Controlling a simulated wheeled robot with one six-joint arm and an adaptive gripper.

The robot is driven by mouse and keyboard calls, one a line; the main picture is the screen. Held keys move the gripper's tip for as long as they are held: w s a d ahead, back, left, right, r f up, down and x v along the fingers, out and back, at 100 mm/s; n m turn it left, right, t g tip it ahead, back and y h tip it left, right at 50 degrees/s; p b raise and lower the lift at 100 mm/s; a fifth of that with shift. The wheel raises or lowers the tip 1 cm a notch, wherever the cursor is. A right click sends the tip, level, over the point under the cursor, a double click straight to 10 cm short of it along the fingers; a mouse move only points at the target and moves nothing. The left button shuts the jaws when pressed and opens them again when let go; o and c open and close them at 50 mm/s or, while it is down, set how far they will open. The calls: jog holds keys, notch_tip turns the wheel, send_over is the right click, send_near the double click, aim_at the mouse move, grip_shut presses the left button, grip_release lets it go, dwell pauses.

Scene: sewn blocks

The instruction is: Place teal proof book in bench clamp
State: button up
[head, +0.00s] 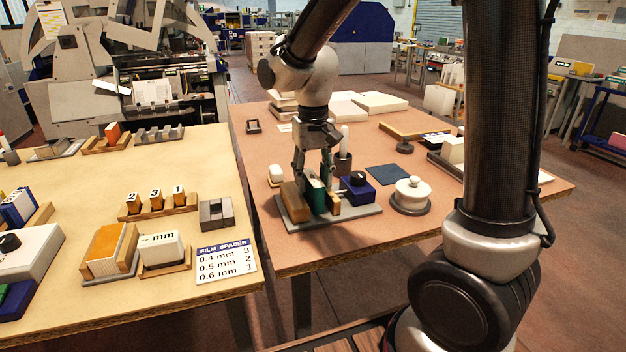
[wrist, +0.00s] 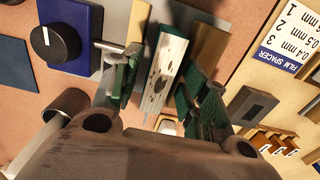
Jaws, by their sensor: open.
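The teal proof book (head: 315,198) stands upright in the bench clamp (head: 350,214), between its wooden jaw blocks on a grey base plate. In the wrist view the book (wrist: 166,72) shows its pale page edge, with a wooden jaw on each side. The clamp's blue block with a black knob (wrist: 55,42) is at the upper left there. My gripper (head: 315,176) points down over the book, open, with one finger on each side of it. I cannot tell whether either finger touches the book. The book's lower part is hidden.
A dark cup (head: 343,163) is close behind my gripper. The pale table (head: 215,150) at left holds numbered blocks, racks and a film spacer card (head: 226,260).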

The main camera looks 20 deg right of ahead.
aim_at(313, 177)
notch_tip(313, 177, up, 10)
jog(key=s+d+t, duration=0.4)
jog(key=s+d, duration=1.1)
jog(key=s, duration=0.4)
jog(key=shift+r, duration=0.35)
dwell(1.0)
